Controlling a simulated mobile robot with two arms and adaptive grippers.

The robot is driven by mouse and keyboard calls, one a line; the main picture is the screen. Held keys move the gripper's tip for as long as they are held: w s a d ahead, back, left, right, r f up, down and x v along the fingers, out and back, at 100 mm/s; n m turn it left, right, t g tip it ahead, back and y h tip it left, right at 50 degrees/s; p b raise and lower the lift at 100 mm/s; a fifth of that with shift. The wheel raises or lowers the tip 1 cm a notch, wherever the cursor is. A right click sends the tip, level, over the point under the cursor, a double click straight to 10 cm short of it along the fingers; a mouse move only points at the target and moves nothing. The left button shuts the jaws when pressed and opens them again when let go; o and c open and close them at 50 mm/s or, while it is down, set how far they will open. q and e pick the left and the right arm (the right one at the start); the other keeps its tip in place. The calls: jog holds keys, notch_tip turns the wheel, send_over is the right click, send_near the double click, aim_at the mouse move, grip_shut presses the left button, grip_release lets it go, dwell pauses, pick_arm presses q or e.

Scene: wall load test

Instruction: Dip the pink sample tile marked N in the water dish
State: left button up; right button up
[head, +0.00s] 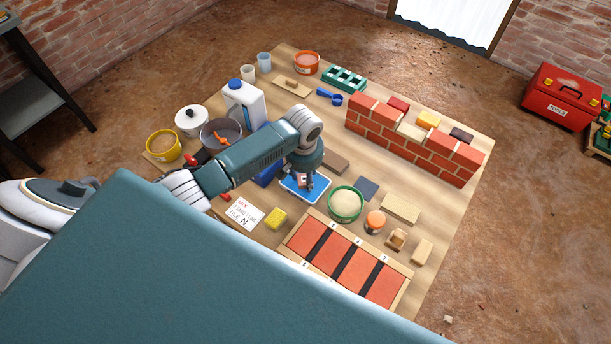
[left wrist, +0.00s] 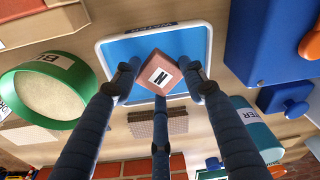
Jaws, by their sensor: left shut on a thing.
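The pink sample tile marked N (left wrist: 160,76) is held between the fingers of my left gripper (left wrist: 160,86), with its N label facing the wrist camera. The water dish (left wrist: 124,48) is a shallow blue tray with a white rim, and the tile is over it. In the head view, my left gripper (head: 306,183) points down over the water dish (head: 316,191), and a bit of the tile (head: 301,179) shows beside the fingers. I cannot tell whether the tile touches the water. My right gripper is not in view.
A green-rimmed tub (head: 345,204) stands right of the dish. A yellow sponge (head: 276,218) and a white card (head: 243,213) lie in front. A framed board of red panels (head: 335,248) lies nearer. A brick wall (head: 413,141) stands behind right. A white-and-blue jug (head: 243,103) stands behind left.

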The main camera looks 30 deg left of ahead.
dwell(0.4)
pick_arm(q)
jog(key=shift+f, duration=0.5)
dwell(0.3)
jog(key=shift+s+f, duration=0.1)
dwell(1.8)
notch_tip(320, 180, up, 7)
jog(key=p, duration=0.8)
jog(key=shift+p, duration=0.3)
dwell(0.5)
